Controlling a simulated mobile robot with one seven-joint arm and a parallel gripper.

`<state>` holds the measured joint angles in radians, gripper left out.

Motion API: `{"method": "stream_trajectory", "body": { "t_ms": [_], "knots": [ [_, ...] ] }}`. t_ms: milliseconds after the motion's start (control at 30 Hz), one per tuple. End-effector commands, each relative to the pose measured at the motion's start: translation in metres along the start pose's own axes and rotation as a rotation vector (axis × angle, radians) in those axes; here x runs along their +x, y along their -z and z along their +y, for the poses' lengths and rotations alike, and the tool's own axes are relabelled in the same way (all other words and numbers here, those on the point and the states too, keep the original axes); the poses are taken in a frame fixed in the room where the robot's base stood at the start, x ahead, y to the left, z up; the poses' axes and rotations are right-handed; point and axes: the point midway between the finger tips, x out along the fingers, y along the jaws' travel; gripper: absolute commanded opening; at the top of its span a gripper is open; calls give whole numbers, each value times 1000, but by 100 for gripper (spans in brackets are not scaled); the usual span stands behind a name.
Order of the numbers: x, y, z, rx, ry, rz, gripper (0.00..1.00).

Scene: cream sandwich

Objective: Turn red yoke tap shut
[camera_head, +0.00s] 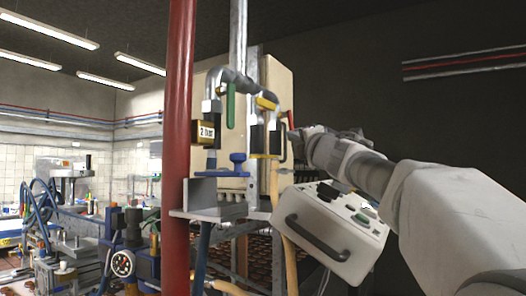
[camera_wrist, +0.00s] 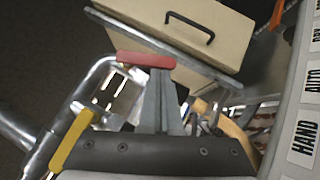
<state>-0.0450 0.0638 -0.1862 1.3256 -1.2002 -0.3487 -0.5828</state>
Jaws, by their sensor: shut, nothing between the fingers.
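The red tap handle (camera_head: 291,120) shows as a small upright red piece at the right end of the pipework in the head view. In the wrist view the red handle (camera_wrist: 145,60) lies crosswise on a bright metal pipe fitting. My gripper (camera_wrist: 160,73) is shut and empty, with its fingertips right at the right half of the red handle. I cannot tell whether they touch it. In the head view my gripper (camera_head: 296,137) is small, just below the red handle, and its fingers are hard to make out.
A yellow lever (camera_wrist: 72,138) sits on the pipe, left of my fingers. A green lever (camera_head: 230,105) and a blue handle (camera_head: 238,158) are further left. A beige cabinet (camera_wrist: 200,27) is behind. A grey control box (camera_head: 329,232) hangs below my arm. A red post (camera_head: 179,150) stands left.

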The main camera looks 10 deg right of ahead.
Motion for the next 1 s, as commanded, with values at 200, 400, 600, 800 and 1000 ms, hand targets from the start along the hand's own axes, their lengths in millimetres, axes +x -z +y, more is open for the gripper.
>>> {"method": "stream_trajectory", "body": {
  "t_ms": [200,400,600,800,1000],
  "knots": [
    [4,-4,-10,-87,-86,-1,0],
    [13,-13,-11,-83,-80,-1,0],
    [22,-22,-12,-81,-77,-1,0],
    [30,-29,-14,-82,-78,0,0],
    [36,-35,-16,-111,-111,0,0]
  ]
}}
